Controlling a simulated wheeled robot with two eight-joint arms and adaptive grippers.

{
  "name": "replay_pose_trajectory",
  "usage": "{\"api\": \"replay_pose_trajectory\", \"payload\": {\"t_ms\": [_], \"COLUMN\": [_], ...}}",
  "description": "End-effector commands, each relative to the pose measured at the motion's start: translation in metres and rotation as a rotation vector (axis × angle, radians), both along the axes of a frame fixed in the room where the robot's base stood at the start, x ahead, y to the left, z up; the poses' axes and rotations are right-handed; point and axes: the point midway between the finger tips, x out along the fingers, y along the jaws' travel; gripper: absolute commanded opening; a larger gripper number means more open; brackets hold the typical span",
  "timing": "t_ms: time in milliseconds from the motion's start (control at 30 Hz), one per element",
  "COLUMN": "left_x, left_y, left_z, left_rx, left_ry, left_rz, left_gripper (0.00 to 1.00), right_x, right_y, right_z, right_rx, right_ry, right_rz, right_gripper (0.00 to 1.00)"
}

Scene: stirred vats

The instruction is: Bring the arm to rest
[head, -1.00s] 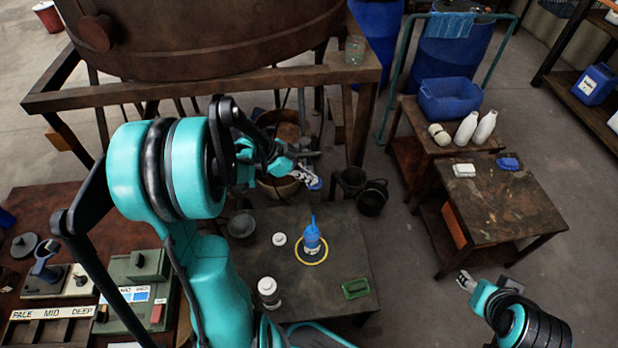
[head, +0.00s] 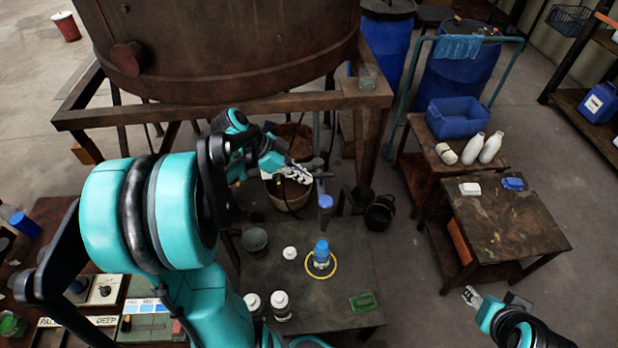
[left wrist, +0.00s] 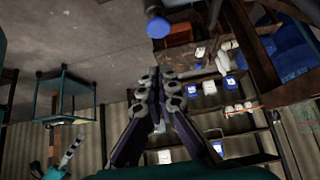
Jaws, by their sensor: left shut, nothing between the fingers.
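My left arm comes in from the left and reaches out over the dark low table. Its gripper (head: 300,173) is shut and empty, in the air in front of the tan bucket (head: 287,197) under the vat. In the left wrist view its fingers (left wrist: 169,82) lie together with nothing between them. My right gripper (head: 471,295) is at the lower right, apart from everything, beyond the low table's right side; it is too small to tell whether it is open.
A blue-capped bottle (head: 321,254) stands inside a yellow ring on the low table (head: 340,291). White bottles (head: 281,303) and a green tray (head: 363,302) are also there. The brown vat (head: 220,50) on its frame stands behind. Clear floor lies between the low table and the right-hand table (head: 505,225).

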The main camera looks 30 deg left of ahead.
Motion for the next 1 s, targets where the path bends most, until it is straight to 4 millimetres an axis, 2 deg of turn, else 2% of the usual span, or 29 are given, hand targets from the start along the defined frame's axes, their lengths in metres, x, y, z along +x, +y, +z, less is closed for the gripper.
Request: {"api": "replay_pose_trajectory", "payload": {"t_ms": [567,667,767,900,1000], "left_x": [-0.001,-0.005,-0.016,-0.041,-0.06], "left_y": [-0.004,-0.019,-0.046,-0.085,-0.105], "left_z": [0.0,0.0,-0.002,-0.007,-0.012], "left_rx": [0.001,0.015,0.043,0.094,0.114], "left_ry": [0.01,0.054,0.128,0.201,0.206], "left_rz": [0.01,0.061,0.171,0.388,0.547], "left_gripper": [0.0,0.0,0.0,0.0,0.0], "right_x": [0.0,0.0,0.0,0.0,0.0], "right_y": [0.0,0.0,0.0,0.0,0.0], "right_z": [-0.001,-0.005,-0.012,-0.024,-0.031], "right_rx": [0.0,0.0,0.0,0.0,0.0], "right_ry": [0.0,0.0,0.0,0.0,0.0], "right_rz": [0.0,0.0,0.0,0.0,0.0], "right_gripper": [0.47,0.47,0.47,0.47,0.47]}}
